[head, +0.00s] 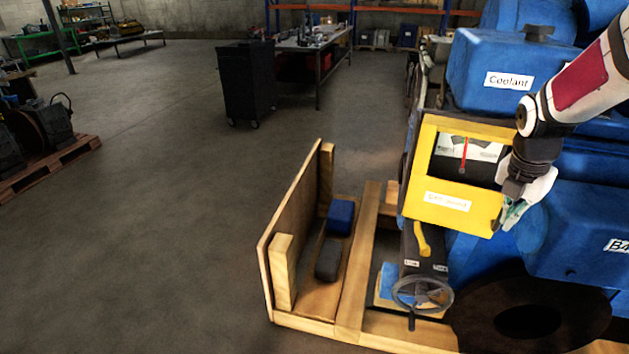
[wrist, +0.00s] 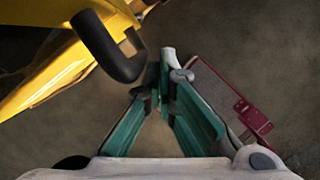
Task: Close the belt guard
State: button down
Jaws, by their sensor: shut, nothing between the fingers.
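The belt guard (head: 440,208) is a yellow frame with a white label and a window, at the engine's end in the head view. Pale parts and a red strip show through the window. I cannot tell how far it stands off the engine. In the wrist view the yellow guard (wrist: 62,78) fills the upper left, with a black curved handle (wrist: 108,48) on it. My gripper (head: 506,218) is at the guard's right edge. In the wrist view its green fingers (wrist: 165,72) are shut and empty, just right of the handle's bent end, apparently not around it.
The blue engine has a coolant tank (head: 490,65) above the guard. Below are a handwheel (head: 422,293), a yellow lever (head: 422,240) and a wooden crate (head: 290,225) with a blue and a dark block. Open floor lies left; a black cabinet (head: 248,85) stands behind.

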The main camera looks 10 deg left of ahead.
jog(key=shift+w+d, duration=0.35)
jog(key=shift+w, duration=0.3)
jog(key=shift+w+d, duration=0.35)
jog(key=shift+w, duration=0.25)
jog(key=shift+s+a, duration=0.1)
jog(key=shift+s, duration=0.05)
